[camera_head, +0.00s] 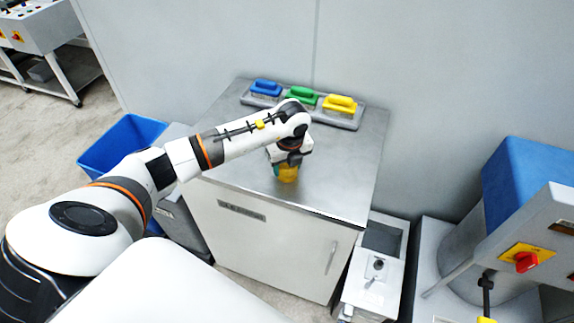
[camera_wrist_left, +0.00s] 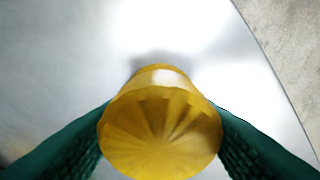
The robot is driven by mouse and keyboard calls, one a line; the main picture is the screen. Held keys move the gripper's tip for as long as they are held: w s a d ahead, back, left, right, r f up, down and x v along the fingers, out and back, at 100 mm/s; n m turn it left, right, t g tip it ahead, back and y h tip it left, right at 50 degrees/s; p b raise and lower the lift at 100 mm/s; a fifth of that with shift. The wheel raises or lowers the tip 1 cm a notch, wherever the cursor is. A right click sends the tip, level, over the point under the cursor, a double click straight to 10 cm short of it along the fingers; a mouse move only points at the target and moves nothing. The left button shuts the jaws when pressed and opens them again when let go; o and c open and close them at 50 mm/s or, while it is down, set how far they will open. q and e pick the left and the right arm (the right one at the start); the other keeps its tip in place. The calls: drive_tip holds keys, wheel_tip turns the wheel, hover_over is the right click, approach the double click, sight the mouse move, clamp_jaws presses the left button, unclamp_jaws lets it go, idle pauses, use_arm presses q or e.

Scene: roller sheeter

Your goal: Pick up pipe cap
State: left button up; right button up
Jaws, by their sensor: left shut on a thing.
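The yellow pipe cap (camera_wrist_left: 160,135) is between the two green fingers of my left gripper in the left wrist view, with a finger against each side. Its ribbed round end faces the camera, and a shadow lies on the metal surface just beyond it. In the head view the cap (camera_head: 288,173) shows below my left gripper (camera_head: 286,168), over the front part of the steel cabinet top. My left gripper is shut on the cap. Whether the cap touches the top cannot be told. My right gripper is not in view.
The steel cabinet top (camera_head: 340,185) is clear around the cap. A grey tray (camera_head: 325,117) with blue, green and yellow handled blocks stands at its back edge. A blue bin (camera_head: 125,140) is to the left. A machine with a red knob (camera_head: 526,262) stands at the right.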

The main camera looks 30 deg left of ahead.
use_arm(q)
drive_tip(key=shift+r, duration=0.15)
drive_tip(key=shift+r, duration=0.4)
wheel_tip(320, 180, up, 9)
drive_tip(key=b, duration=0.2)
drive_tip(key=shift+b, duration=0.35)
